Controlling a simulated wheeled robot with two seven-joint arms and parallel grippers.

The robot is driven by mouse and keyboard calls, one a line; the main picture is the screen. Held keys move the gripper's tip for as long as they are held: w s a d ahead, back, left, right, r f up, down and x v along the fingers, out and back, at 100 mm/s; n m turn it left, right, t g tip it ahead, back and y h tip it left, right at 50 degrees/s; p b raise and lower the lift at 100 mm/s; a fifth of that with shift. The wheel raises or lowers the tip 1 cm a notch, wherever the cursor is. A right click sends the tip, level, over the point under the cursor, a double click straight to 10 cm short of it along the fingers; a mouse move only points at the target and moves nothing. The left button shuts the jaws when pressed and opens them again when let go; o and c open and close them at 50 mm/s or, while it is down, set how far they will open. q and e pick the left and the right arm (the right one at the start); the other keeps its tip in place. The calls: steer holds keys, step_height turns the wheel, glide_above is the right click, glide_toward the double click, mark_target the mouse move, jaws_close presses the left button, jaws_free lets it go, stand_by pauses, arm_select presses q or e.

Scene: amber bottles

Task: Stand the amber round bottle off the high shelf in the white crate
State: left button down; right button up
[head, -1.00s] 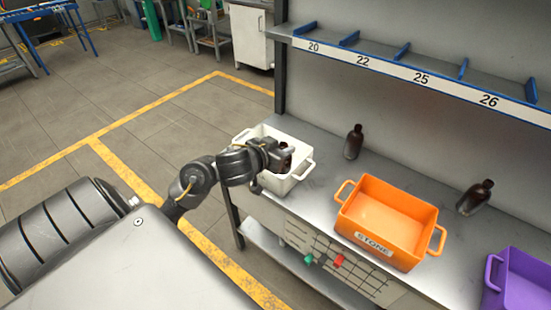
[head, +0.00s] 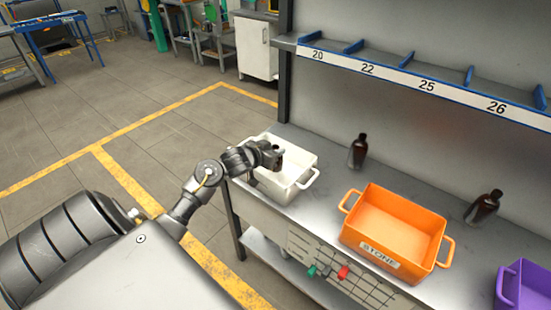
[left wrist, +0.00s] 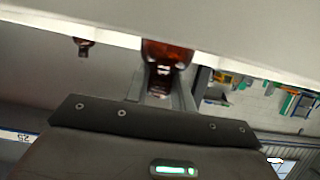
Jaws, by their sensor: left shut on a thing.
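The white crate (head: 277,189) stands on the left end of the metal bench. My left gripper (head: 277,158) is over the crate, shut on an amber bottle. In the left wrist view the bottle (left wrist: 167,52) sits between the fingers (left wrist: 165,95), and a pale wall of the crate (left wrist: 230,50) cuts across its far part. The bottle's base is hidden, so I cannot tell whether it touches the crate floor. My right gripper is not in view.
Two other amber bottles stand on the bench, one near the crate (head: 358,151) and one farther right (head: 484,207). An orange crate (head: 395,232) and a purple crate (head: 525,290) stand at the right. The numbered high shelf (head: 420,82) runs above; its visible slots are empty.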

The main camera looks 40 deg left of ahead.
arm_select(q)
step_height(320, 180, down, 3)
steer(key=shift+w+a+f, duration=0.1)
steer(key=shift+a, duration=0.05)
steer(key=shift+f, duration=0.15)
steer(key=shift+f, duration=0.15)
steer(key=c, duration=1.2)
jaws_free()
